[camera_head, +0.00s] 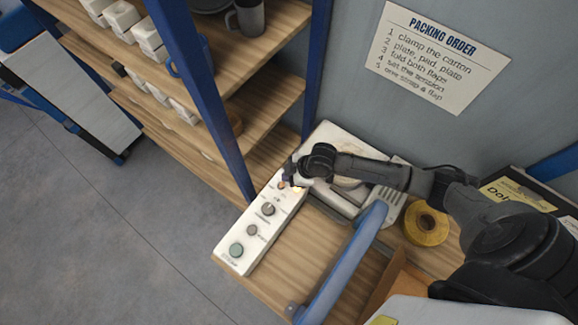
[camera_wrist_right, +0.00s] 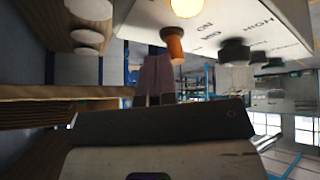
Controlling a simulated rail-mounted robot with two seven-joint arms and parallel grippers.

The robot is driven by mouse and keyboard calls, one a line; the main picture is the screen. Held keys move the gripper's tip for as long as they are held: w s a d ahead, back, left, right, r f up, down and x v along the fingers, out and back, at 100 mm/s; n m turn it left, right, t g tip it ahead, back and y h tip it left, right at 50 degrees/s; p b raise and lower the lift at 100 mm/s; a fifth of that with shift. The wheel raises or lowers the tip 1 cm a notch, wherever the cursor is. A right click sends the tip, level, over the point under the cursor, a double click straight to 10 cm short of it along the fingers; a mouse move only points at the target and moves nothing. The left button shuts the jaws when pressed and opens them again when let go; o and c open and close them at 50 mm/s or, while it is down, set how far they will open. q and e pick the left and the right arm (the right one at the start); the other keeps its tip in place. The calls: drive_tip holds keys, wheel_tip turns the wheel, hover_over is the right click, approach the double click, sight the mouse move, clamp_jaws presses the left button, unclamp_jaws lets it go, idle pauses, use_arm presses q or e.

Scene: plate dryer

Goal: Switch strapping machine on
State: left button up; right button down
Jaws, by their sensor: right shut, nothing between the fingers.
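The strapping machine's white control panel (camera_head: 225,247) runs diagonally beside the wooden bench in the head view. It carries a green button (camera_head: 236,249), a grey button (camera_head: 252,230), a dark knob (camera_head: 267,209) and a glowing lamp (camera_head: 296,188). In the right wrist view an orange switch (camera_wrist_right: 175,45) stands by the bright lamp (camera_wrist_right: 187,6), with "ON" lettering nearby. My right gripper (camera_head: 287,174) is shut and empty at the panel's switch end. Its fingertips (camera_wrist_right: 157,62) appear close beside the orange switch; I cannot tell whether they touch. My left gripper is not in view.
A blue bar handle (camera_head: 345,262) arches over the bench right of the panel. A yellow tape roll (camera_head: 427,225) lies behind it. Wooden shelves (camera_head: 265,105) with a blue post (camera_head: 205,100) stand at left. A packing-order sign (camera_head: 440,55) hangs on the wall.

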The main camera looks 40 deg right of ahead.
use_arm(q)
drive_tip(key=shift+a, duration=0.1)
use_arm(e)
drive_tip(key=shift+w+a+f, duration=0.1)
idle(0.3)
drive_tip(key=shift+w+a+f+b, duration=0.15)
drive_tip(key=shift+w+f+b, duration=0.15)
drive_tip(key=shift+w+b, duration=0.15)
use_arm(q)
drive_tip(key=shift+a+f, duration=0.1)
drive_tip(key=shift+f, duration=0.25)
use_arm(e)
drive_tip(key=shift+w, duration=0.1)
drive_tip(key=shift+w+d+r, duration=0.15)
drive_tip(key=shift+w+d, duration=0.1)
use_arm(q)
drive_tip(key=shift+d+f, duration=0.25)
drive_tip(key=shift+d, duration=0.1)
use_arm(e)
drive_tip(key=s+d+r, duration=0.1)
drive_tip(key=d+r, duration=0.5)
drive_tip(key=r, duration=0.3)
drive_tip(key=shift+s+d+r, duration=0.15)
drive_tip(key=shift+s+r, duration=0.05)
drive_tip(key=shift+r, duration=0.15)
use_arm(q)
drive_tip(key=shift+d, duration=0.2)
